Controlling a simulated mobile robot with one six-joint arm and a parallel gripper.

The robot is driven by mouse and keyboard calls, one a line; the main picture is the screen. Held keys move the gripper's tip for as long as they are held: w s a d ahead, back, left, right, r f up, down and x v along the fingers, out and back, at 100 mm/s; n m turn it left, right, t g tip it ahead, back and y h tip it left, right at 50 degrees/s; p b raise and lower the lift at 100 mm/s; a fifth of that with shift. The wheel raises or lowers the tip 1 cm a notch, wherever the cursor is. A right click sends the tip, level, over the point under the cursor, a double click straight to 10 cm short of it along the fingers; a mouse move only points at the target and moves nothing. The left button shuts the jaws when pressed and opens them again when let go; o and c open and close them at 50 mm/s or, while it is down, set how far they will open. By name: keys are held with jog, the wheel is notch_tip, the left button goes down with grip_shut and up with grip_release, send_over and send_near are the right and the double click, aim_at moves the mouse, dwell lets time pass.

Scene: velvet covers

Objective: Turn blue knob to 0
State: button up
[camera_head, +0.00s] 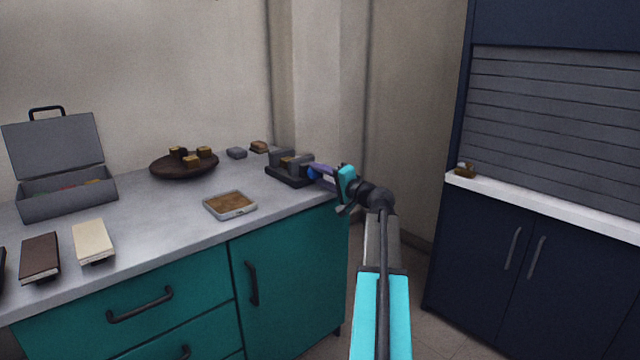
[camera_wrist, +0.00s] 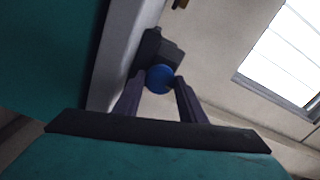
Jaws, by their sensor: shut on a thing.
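The blue knob (camera_wrist: 160,78) is on the side of a dark grey device (camera_head: 290,168) at the right end of the grey counter. In the wrist view the knob sits between the two fingertips of my gripper (camera_wrist: 160,84), which is shut on it. In the head view my gripper (camera_head: 318,174) reaches the device from the right, and only a small part of the knob (camera_head: 311,173) shows. No dial marking or number is readable in either view.
On the counter (camera_head: 150,225) stand an open grey case (camera_head: 70,195), a dark bowl with brown blocks (camera_head: 165,170), a shallow tray (camera_head: 230,214) and two books (camera_head: 93,240). A blue cabinet (camera_head: 490,245) stands to the right, beyond a floor gap.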

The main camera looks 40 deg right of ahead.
jog(key=shift+f+n+b, duration=0.1)
jog(key=shift+n+b, duration=0.2)
jog(key=shift+n, duration=0.1)
jog(key=o, duration=1.1)
jog(key=shift+c, duration=0.2)
jog(key=shift+r+m+p, duration=0.2)
jog(key=shift+m+p, duration=0.3)
jog(key=shift+p, duration=0.4)
jog(key=shift+a+p, duration=0.1)
jog(key=shift+p, duration=0.2)
jog(key=m+p, duration=0.3)
jog(key=p, duration=0.1)
jog(key=shift+m+p, duration=0.35)
jog(key=shift+m, duration=0.05)
jog(key=m+p, duration=0.5)
jog(key=p, duration=0.3)
jog(key=shift+m, duration=0.3)
jog(key=shift+m+p, duration=0.6)
jog(key=shift+p, duration=0.4)
